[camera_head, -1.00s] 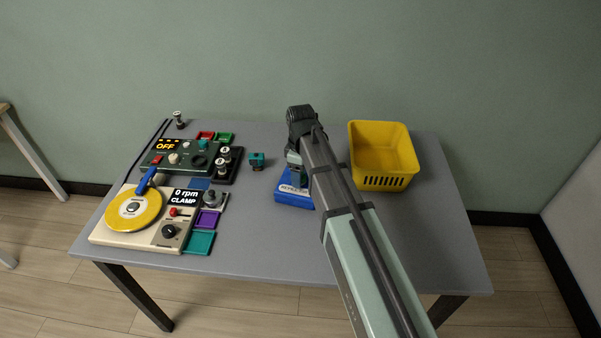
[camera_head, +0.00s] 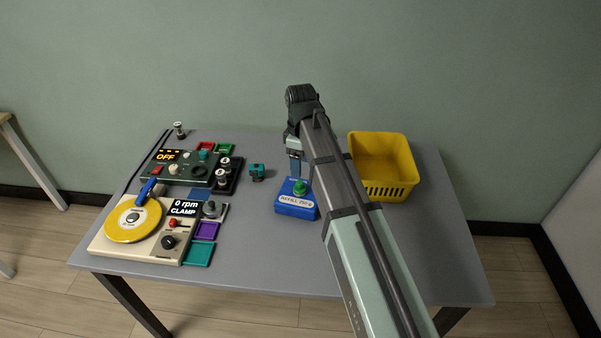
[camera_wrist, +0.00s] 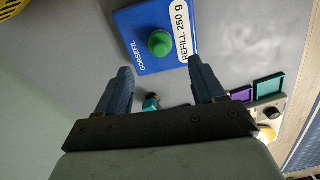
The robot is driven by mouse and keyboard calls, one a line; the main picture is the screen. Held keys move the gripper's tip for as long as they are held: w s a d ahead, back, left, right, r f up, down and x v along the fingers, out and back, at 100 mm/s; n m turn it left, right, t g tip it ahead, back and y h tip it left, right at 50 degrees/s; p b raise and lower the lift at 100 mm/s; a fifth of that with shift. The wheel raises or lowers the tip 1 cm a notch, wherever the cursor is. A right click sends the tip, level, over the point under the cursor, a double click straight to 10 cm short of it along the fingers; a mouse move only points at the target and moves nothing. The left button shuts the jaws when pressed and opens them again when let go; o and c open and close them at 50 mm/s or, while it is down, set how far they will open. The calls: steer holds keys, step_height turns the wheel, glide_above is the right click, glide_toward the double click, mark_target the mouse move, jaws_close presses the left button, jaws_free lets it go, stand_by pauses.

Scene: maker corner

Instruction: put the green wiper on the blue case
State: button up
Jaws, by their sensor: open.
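The blue case (camera_head: 297,209) lies flat on the table in front of my gripper, with a white "REFILL" label. The green wiper (camera_head: 300,188), a small piece with a rounded green top, rests on top of the case. In the wrist view the wiper (camera_wrist: 160,43) shows near the middle of the case (camera_wrist: 137,21), beyond my fingertips and apart from them. My gripper (camera_wrist: 160,67) is open and empty. In the head view its fingers (camera_head: 294,167) are just behind the case, partly hidden by my arm.
A yellow basket (camera_head: 382,168) stands at the right. A small teal part (camera_head: 257,171) stands left of my gripper. A control box (camera_head: 181,167), a turntable device (camera_head: 138,222) and small coloured trays fill the left side. The front right of the table is clear.

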steer(key=shift+r, duration=1.65)
